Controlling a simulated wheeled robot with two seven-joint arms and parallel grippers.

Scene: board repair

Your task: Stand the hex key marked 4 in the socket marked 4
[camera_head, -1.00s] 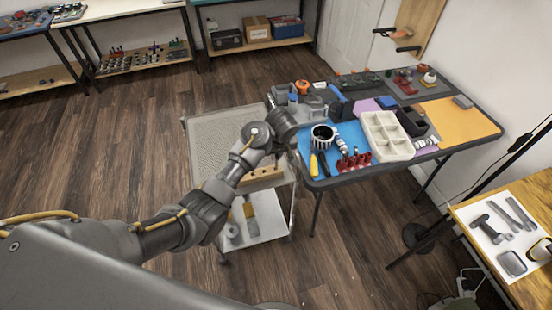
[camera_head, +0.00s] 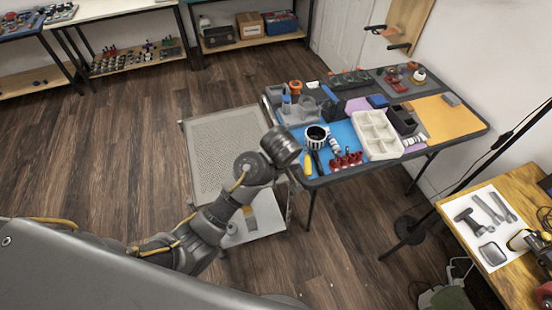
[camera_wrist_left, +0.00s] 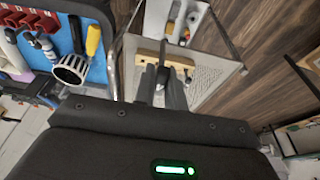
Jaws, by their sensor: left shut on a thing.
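My left gripper (camera_wrist_left: 161,88) shows in the left wrist view, its two dark fingers close together around a thin dark piece, apparently the hex key. The number on the piece cannot be read. Beyond the fingertips a pale wooden block (camera_wrist_left: 150,55) lies on the perforated cart top; it may hold the sockets, but no marks are readable. Whether the piece touches the block cannot be told. In the head view my left arm reaches over the cart (camera_head: 215,150), and its wrist hides the fingers and the block. My right gripper is in neither view.
A grey table (camera_head: 470,128) right of the cart carries a blue mat, a white compartment tray (camera_head: 372,133), a black-and-white cup (camera_head: 316,137) and red holders (camera_head: 345,160). Items lie on the cart's lower shelf. The floor left of the cart is clear.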

